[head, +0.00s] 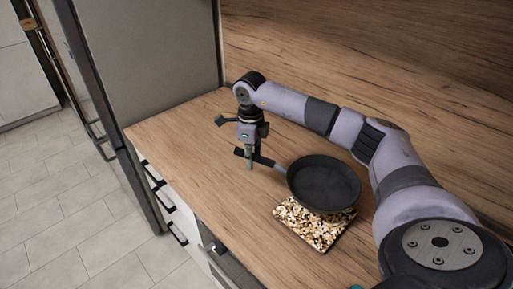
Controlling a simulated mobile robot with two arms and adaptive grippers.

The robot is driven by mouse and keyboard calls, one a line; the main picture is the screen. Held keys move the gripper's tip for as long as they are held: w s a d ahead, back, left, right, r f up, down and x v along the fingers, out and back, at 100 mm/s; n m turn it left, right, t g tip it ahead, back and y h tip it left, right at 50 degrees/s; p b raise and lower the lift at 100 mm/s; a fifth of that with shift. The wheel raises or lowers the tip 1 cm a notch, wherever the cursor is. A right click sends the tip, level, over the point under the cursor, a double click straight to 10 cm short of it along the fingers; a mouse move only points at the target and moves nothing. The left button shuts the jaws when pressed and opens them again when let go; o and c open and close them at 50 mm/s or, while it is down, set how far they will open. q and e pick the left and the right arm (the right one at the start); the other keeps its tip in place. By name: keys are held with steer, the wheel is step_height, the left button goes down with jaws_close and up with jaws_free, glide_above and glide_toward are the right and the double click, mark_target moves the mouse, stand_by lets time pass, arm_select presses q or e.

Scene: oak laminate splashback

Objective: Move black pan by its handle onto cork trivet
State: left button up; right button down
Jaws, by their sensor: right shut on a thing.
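The black pan (323,183) is right of centre in the head view, with its handle (268,161) pointing left. My right gripper (249,164) is shut on the handle near its outer end. The cork trivet (309,225), speckled light and brown, lies on the wooden counter. The pan overlaps the trivet's far part in the picture and hides it. I cannot tell whether the pan touches the trivet or is held above it. My left gripper is not in view.
The wooden counter (185,130) is clear to the left of the pan. A tall grey cabinet or fridge (150,60) stands at the counter's left end. The oak splashback (370,50) rises behind. Drawers with dark handles (160,190) line the front.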

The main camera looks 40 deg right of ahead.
steer(key=shift+w+d+r+m, duration=0.1)
steer(key=shift+w+d+m, duration=0.05)
steer(key=shift+d+m, duration=0.5)
steer(key=shift+w+d+r+m, duration=0.1)
steer(key=shift+d+m, duration=0.45)
steer(key=shift+m, duration=0.1)
steer(key=shift+w+a+f+b, duration=0.1)
steer(key=shift+f+b, duration=0.85)
steer(key=shift+f, duration=0.8)
steer(key=shift+w+f+b, duration=0.1)
steer(key=shift+f+b, duration=0.8)
steer(key=shift+f, duration=1.3)
steer(key=c, duration=1.5)
jaws_free()
steer(key=shift+s, duration=0.1)
steer(key=shift+o, duration=0.7)
